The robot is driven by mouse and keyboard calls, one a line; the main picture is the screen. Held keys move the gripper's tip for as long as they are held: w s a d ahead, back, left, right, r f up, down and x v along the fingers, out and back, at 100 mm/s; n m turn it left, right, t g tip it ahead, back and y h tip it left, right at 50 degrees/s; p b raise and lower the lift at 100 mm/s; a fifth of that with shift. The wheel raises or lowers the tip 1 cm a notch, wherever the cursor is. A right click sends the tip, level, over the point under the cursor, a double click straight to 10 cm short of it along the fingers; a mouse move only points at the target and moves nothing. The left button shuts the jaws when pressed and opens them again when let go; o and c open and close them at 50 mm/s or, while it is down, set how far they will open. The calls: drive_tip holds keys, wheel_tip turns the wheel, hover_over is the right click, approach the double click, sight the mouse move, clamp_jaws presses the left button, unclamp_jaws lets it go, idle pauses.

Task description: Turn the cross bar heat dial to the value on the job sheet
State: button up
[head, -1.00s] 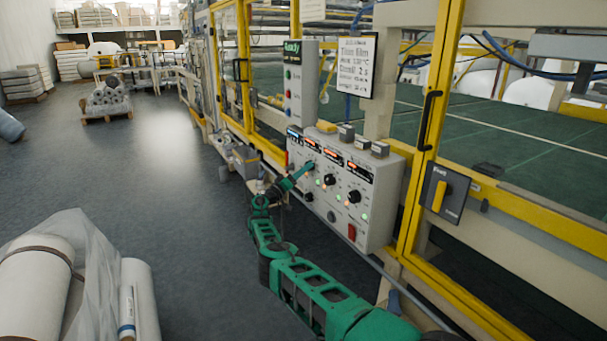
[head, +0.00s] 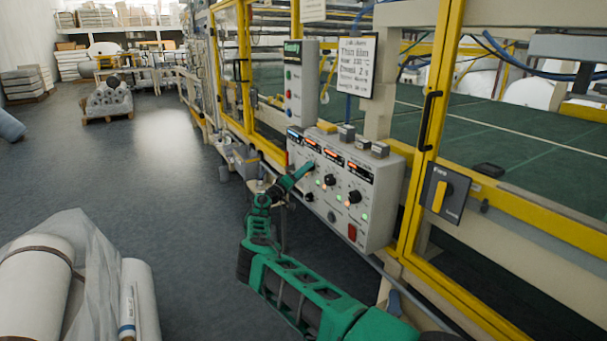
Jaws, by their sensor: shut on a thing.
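A light grey control box (head: 372,203) on the machine's front carries several black dials under lit displays. My green arm reaches up to the box, and my gripper (head: 308,168) is at its left dial, shut on that dial. The fingers cover most of the dial, so its pointer is hidden. A middle dial (head: 330,180) and a right dial (head: 355,196) are uncovered, with green lamps near them.
A yellow-framed guard door with a black handle (head: 428,121) stands right of the box. A grey switch box with a yellow knob (head: 443,194) sits beyond it. Wrapped white rolls (head: 38,279) stand at the lower left. The floor (head: 165,200) between is clear.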

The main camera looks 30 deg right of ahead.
drive_tip(key=shift+a+f+n+t+y, duration=0.15)
drive_tip(key=shift+n+y, duration=0.35)
drive_tip(key=shift+n, duration=0.8)
drive_tip(key=shift+a+n+t+y, duration=0.15)
drive_tip(key=shift+n+y, duration=0.35)
drive_tip(key=shift+n, duration=0.8)
drive_tip(key=o, duration=1)
drive_tip(key=shift+w+d, duration=0.1)
drive_tip(key=shift+o, duration=0.2)
drive_tip(key=shift+d, duration=0.1)
drive_tip(key=v, duration=1.1)
